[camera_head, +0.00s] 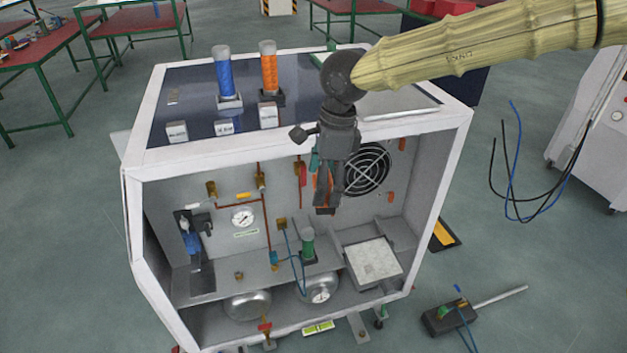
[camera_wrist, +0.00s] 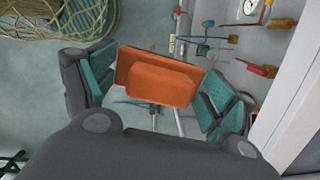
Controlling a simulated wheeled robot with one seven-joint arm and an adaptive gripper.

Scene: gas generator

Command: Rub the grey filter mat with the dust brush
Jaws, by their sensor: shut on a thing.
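The filter mat (camera_head: 372,260) is a pale grey speckled square. It lies in a shallow frame on the shelf at the right inside the open cabinet. My gripper (camera_head: 327,205) points down in front of the cabinet opening, above and to the left of the mat in the head view. In the wrist view my gripper (camera_wrist: 155,85) has its teal-padded fingers shut on the dust brush (camera_wrist: 160,83), whose orange body shows between them. In the head view the brush is mostly hidden by the fingers. Its bristles cannot be made out. The mat cannot be made out in the wrist view.
The white cabinet frame (camera_head: 300,137) edges the opening. A round black fan grille (camera_head: 366,169) is on the back wall. A green-capped part (camera_head: 307,245) and thin blue tubes stand left of the mat. Gauges and pipes fill the left side. Metal tanks (camera_head: 247,304) lie below the shelf.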

